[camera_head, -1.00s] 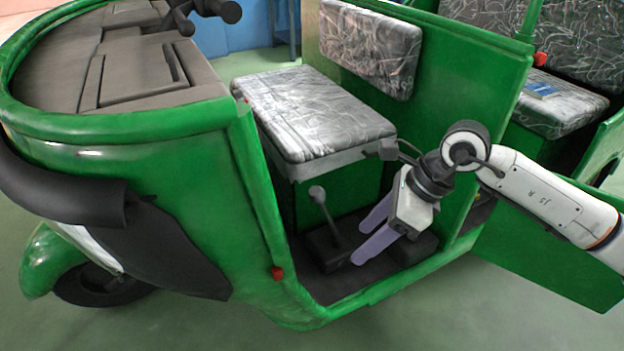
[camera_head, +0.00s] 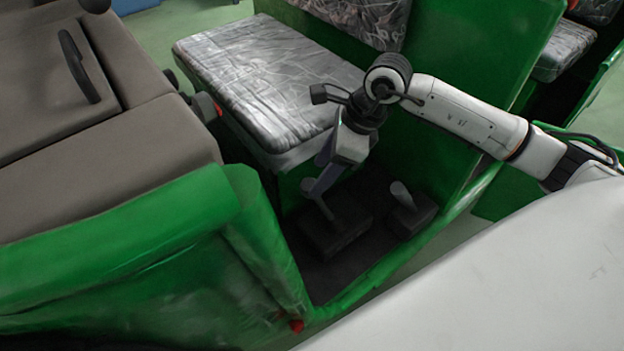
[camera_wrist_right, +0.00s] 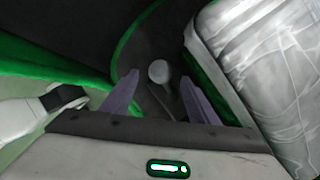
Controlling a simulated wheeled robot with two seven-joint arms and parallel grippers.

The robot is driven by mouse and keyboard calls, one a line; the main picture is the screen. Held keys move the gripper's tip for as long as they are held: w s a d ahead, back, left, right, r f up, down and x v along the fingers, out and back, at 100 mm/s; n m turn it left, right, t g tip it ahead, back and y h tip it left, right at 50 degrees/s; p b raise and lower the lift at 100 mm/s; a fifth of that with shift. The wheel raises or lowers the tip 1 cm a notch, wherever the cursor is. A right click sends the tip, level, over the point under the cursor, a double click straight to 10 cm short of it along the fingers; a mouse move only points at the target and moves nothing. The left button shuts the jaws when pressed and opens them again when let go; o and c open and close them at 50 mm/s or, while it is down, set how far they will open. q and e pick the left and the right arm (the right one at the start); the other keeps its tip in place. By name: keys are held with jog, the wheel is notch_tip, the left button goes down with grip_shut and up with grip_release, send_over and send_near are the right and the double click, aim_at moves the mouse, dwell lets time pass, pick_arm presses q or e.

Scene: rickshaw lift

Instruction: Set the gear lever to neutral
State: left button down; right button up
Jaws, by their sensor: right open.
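The gear lever (camera_head: 325,208) rises from a dark base box (camera_head: 336,232) on the rickshaw floor, in front of the driver's seat. Its round grey knob shows in the right wrist view (camera_wrist_right: 158,71), between and a little beyond the two purple fingers. My right gripper (camera_head: 317,176) points down beside the seat front, its fingers at the top of the lever. In the right wrist view the right gripper (camera_wrist_right: 158,98) is open, with gaps on both sides of the lever. I cannot tell whether a finger touches it. My left gripper is not in view.
A second short lever (camera_head: 403,196) stands on its own box to the right. The patterned seat (camera_head: 265,85) lies behind the gripper, and a green partition (camera_head: 470,75) stands behind my arm. The green front body (camera_head: 110,260) is at left.

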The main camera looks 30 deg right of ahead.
aim_at(314, 181)
pick_arm(q)
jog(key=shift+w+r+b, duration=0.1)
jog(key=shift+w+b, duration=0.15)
jog(key=shift+b, duration=0.05)
pick_arm(e)
jog(key=shift+x, duration=2.3)
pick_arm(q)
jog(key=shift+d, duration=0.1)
pick_arm(e)
jog(key=shift+c, duration=0.4)
